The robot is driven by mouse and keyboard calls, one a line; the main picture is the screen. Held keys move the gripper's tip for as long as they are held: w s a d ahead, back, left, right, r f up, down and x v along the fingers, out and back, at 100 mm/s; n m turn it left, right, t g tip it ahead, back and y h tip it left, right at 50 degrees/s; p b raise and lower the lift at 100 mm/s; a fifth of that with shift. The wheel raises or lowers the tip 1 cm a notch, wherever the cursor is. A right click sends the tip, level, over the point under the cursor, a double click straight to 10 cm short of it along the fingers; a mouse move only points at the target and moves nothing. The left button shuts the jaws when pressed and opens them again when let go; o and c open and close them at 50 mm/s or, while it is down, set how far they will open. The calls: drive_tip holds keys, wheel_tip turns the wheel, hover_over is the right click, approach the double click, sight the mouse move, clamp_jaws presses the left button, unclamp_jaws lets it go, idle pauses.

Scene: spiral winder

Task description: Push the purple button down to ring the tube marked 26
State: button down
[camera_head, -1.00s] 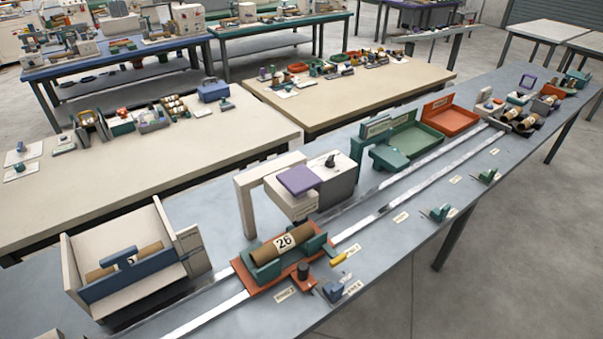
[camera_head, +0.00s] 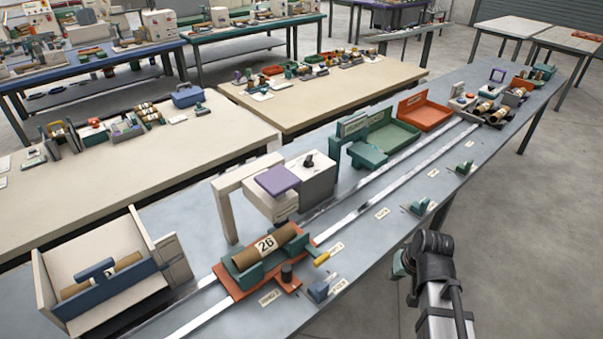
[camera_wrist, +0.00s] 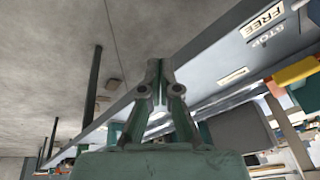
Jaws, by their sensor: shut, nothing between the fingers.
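The purple button (camera_head: 277,180) is a flat square pad on top of the white stamping machine (camera_head: 312,180) in the head view. The brown tube marked 26 (camera_head: 285,235) lies in green supports on the orange carriage (camera_head: 228,282), in front of the machine and below its pad. My gripper (camera_wrist: 160,68) is shut and empty in the wrist view. In the head view my gripper (camera_head: 399,266) shows only partly, at the front side of the bench, well to the right of the button and apart from it. The button cannot be made out in the wrist view.
A cream bin (camera_head: 140,230) with a blue front holds another tube at left. Rails (camera_head: 400,170) run along the bench (camera_head: 365,250). A green tray (camera_head: 392,138) and an orange tray (camera_head: 425,112) stand behind them. A blue stop block (camera_head: 318,290) sits near the front edge.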

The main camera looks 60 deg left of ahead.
drive_tip(key=s+a+r+n+y, duration=0.1)
drive_tip(key=s+a+r+n, duration=0.2)
drive_tip(key=r, duration=0.9)
drive_tip(key=s+a+r+n+g+y, duration=0.1)
drive_tip(key=s+a+r+n+y, duration=0.1)
drive_tip(key=s+a+r, duration=0.7)
drive_tip(key=s+a+r+n+g+y, duration=0.1)
drive_tip(key=s+a+r+n, duration=0.3)
drive_tip(key=r, duration=1.2)
drive_tip(key=s+a+y, duration=0.1)
drive_tip(key=s+a, duration=0.1)
drive_tip(key=s, duration=0.1)
drive_tip(key=shift+s+a+b, duration=0.35)
drive_tip(key=shift+s+a, duration=0.05)
drive_tip(key=shift+a, duration=0.1)
drive_tip(key=p, duration=0.3)
hover_over(273, 176)
drive_tip(key=d, duration=0.3)
drive_tip(key=f, duration=0.7)
drive_tip(key=shift+w+a, duration=0.2)
drive_tip(key=shift+w, duration=0.1)
wheel_tip(273, 176, down, 2)
drive_tip(key=shift+d+f+p, duration=0.1)
drive_tip(key=shift+d+p, duration=0.05)
drive_tip(key=shift+p, duration=0.3)
drive_tip(key=shift+f, duration=0.95)
